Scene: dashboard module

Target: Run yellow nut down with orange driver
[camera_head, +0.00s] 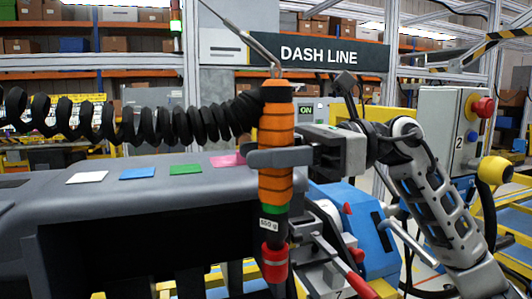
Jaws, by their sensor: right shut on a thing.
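The orange driver (276,150) hangs upright from a metal hook in the middle of the head view. It has black bands, a "550 g" label and a red lower end (273,262). My right gripper (278,157) comes in from the right and is shut around the driver's orange body. A black coiled cord (150,122) runs left from the driver's top. The grey dashboard module (120,205) lies behind and to the left. I cannot make out the yellow nut. My left gripper is not in view.
White (87,177), blue (137,173), green (185,169) and pink (228,160) patches lie on the dashboard top. Red-handled clamps (355,280) and a blue block (358,225) stand right of the driver's lower end. A control box (448,130) with a red button is at right.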

